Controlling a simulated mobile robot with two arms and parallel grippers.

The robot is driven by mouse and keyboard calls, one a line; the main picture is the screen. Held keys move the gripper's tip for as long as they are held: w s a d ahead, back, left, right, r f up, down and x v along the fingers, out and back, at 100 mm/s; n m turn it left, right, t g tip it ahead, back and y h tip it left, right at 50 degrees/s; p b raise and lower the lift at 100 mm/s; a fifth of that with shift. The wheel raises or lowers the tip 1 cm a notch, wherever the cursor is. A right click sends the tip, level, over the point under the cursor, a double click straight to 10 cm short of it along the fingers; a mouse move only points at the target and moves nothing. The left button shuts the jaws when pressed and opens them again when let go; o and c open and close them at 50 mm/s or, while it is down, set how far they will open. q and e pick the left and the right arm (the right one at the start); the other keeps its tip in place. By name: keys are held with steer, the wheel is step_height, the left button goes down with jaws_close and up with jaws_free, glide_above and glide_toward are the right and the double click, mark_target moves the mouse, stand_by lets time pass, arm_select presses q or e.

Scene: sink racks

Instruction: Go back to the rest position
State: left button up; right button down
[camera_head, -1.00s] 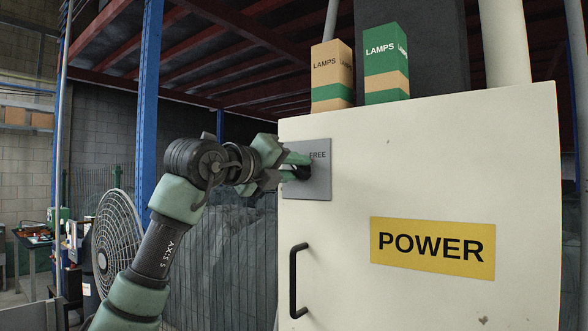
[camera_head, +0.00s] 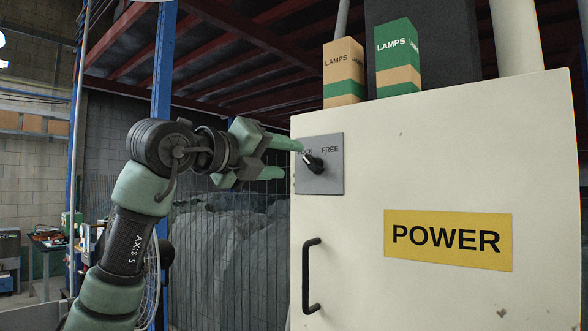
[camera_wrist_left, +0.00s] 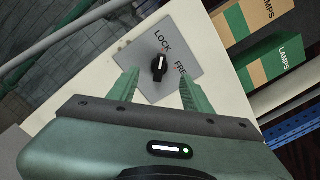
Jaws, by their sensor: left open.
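My left gripper (camera_head: 285,159) is open and empty, to the left of the switch plate (camera_head: 335,183) on the cream power cabinet (camera_head: 440,150). The black knob (camera_head: 313,163) sits on the grey plate between the words LOCK and FREE. In the left wrist view the knob (camera_wrist_left: 159,67) shows beyond and between the two green fingers (camera_wrist_left: 158,88), apart from them. My right gripper is not in view.
Two lamp boxes (camera_head: 343,72) (camera_head: 397,58) stand on top of the cabinet. A black handle (camera_head: 308,276) is on its front, below the plate. A wire fence (camera_head: 230,260) and a blue post (camera_head: 163,70) stand behind my left arm.

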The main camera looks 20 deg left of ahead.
arm_select(q)
steer(key=shift+s, duration=0.25)
